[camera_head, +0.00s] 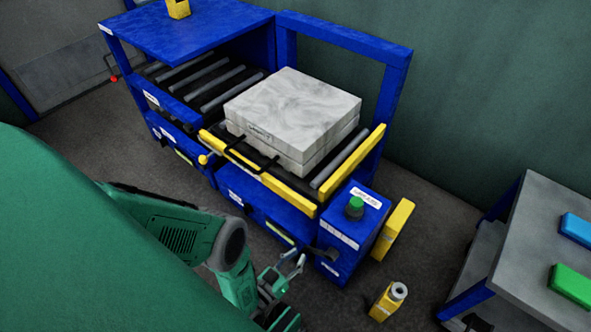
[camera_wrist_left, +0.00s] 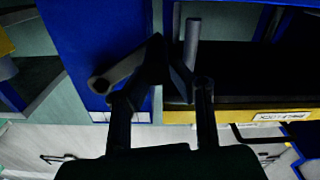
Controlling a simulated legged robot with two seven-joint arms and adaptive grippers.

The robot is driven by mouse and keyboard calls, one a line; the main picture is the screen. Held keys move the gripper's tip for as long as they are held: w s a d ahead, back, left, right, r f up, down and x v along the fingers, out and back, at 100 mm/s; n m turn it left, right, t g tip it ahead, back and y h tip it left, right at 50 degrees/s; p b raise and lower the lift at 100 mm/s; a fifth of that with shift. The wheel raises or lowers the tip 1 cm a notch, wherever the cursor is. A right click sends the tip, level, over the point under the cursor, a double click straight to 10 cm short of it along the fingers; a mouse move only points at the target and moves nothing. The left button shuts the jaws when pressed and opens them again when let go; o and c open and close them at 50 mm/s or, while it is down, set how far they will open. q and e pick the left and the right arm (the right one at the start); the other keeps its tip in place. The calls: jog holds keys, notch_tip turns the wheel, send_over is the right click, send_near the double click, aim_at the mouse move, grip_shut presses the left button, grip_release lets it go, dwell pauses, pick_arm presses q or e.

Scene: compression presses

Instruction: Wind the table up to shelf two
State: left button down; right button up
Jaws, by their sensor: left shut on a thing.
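The table is a roller bed with yellow side rails (camera_head: 270,183), carrying a pale grey two-layer block (camera_head: 290,110). It stands against a blue rack whose roller shelf (camera_head: 205,88) shows at its left; I cannot tell whether the two levels match exactly. A dark crank handle (camera_head: 322,253) sticks out of the blue control box (camera_head: 352,237) at the table's front right. My left gripper (camera_head: 292,268) is at the crank and shut on its handle. In the left wrist view my fingers (camera_wrist_left: 160,95) surround the dark crank (camera_wrist_left: 130,68). My right gripper is not in view.
A green button (camera_head: 355,206) tops the control box. A grey cart (camera_head: 545,225) with blue and green blocks stands at the right.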

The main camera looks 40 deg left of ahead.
pick_arm(q)
jog(key=shift+s+a+f, duration=0.15)
jog(key=shift+a+f, duration=0.05)
jog(key=shift+a, duration=0.3)
dwell(0.3)
jog(key=c, duration=2.2)
grip_release()
jog(key=o, duration=0.8)
jog(key=shift+d+r, duration=0.1)
jog(key=shift+d, duration=0.15)
